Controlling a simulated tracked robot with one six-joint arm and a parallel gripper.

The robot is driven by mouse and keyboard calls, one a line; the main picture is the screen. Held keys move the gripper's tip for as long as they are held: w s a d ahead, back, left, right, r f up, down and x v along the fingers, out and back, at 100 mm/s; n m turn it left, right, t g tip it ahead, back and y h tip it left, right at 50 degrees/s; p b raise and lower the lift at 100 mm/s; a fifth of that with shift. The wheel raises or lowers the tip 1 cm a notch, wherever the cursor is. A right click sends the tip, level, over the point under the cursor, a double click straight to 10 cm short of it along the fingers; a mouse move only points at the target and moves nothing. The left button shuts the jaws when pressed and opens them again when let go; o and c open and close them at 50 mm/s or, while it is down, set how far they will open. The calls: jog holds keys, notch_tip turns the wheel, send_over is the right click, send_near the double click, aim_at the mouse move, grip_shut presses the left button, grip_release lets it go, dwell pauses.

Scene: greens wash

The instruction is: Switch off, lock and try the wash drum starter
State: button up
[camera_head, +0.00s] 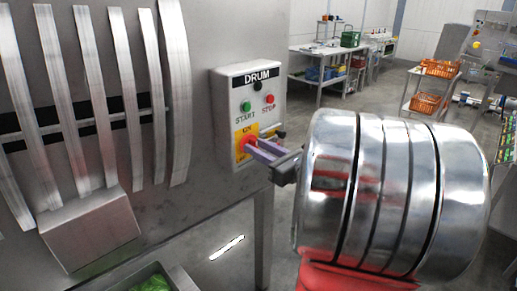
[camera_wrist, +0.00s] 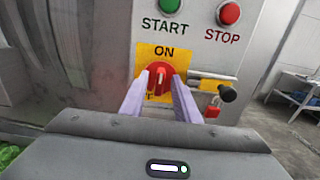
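The drum starter box (camera_head: 234,88), labelled DRUM, has a green START button (camera_head: 246,107), which also shows in the wrist view (camera_wrist: 169,4), and a red STOP button (camera_head: 270,99), also in the wrist view (camera_wrist: 229,13). Below them a red rotary switch (camera_wrist: 160,79) sits on a yellow plate (camera_wrist: 147,52); its white mark points up toward ON. My gripper (camera_wrist: 160,84) has its lilac fingers apart, one on each side of the switch; I cannot tell whether they touch it. A red padlock (camera_wrist: 211,109) hangs beside a black-tipped rod (camera_wrist: 228,92) right of the switch.
A steel wall with curved metal strips (camera_head: 116,90) stands left of the box. A tray of greens (camera_head: 150,285) is low in front. Behind are a steel worktable (camera_head: 318,50) and a cart with orange baskets (camera_head: 426,103). Open floor lies between.

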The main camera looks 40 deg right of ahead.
jog(key=shift+w, duration=0.1)
jog(key=shift+c, duration=0.4)
grip_shut()
jog(key=shift+n, duration=0.4)
jog(key=n, duration=1.7)
jog(key=shift+a+f, duration=0.3)
jog(key=shift+f, duration=0.1)
